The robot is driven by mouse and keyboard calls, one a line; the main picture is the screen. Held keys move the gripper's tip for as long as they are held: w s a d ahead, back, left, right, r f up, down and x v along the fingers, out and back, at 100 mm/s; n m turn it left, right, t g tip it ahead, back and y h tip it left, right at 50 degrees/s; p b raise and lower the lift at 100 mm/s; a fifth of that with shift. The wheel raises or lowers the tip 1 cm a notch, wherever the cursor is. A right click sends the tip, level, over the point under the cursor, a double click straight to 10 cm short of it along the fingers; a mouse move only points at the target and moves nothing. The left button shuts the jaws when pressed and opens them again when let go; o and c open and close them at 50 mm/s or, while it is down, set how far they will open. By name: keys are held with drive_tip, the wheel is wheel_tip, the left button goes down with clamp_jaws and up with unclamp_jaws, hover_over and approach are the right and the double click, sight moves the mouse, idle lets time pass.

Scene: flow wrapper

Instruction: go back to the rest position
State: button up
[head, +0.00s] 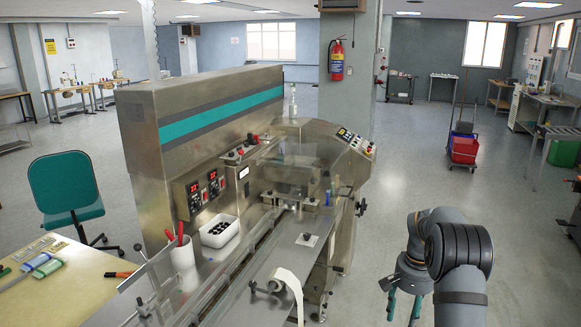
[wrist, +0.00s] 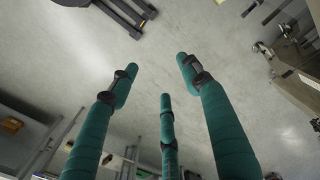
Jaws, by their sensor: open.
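My gripper (head: 402,305) hangs at the lower right of the head view, to the right of the flow wrapper and apart from it. Its teal fingers point down, and their tips are near the bottom edge of the picture. In the wrist view three teal fingers (wrist: 160,76) with dark joints are spread apart. Only bare grey floor shows between them, so my gripper is open and empty. My grey arm (head: 455,255) is bent beside it.
The flow wrapper (head: 190,125) fills the middle of the head view. A white bin of dark pieces (head: 219,231) and a film roll (head: 288,285) are on it. A wooden table (head: 70,290) and teal chair (head: 66,185) stand left. A red mop bucket (head: 464,150) stands behind my arm on open floor.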

drive_tip(key=s+a+n, duration=0.2)
drive_tip(key=a+n, duration=0.7)
drive_tip(key=a, duration=2.4)
drive_tip(key=s+a+n, duration=0.4)
drive_tip(key=s+a, duration=0.6)
drive_tip(key=a, duration=0.3)
drive_tip(key=s+a+n, duration=0.4)
drive_tip(key=s+a, duration=0.6)
drive_tip(key=a, duration=0.4)
drive_tip(key=shift+a+f+n, duration=0.15)
drive_tip(key=shift+a+n, duration=0.1)
drive_tip(key=shift+n, duration=0.15)
drive_tip(key=shift+s, duration=0.2)
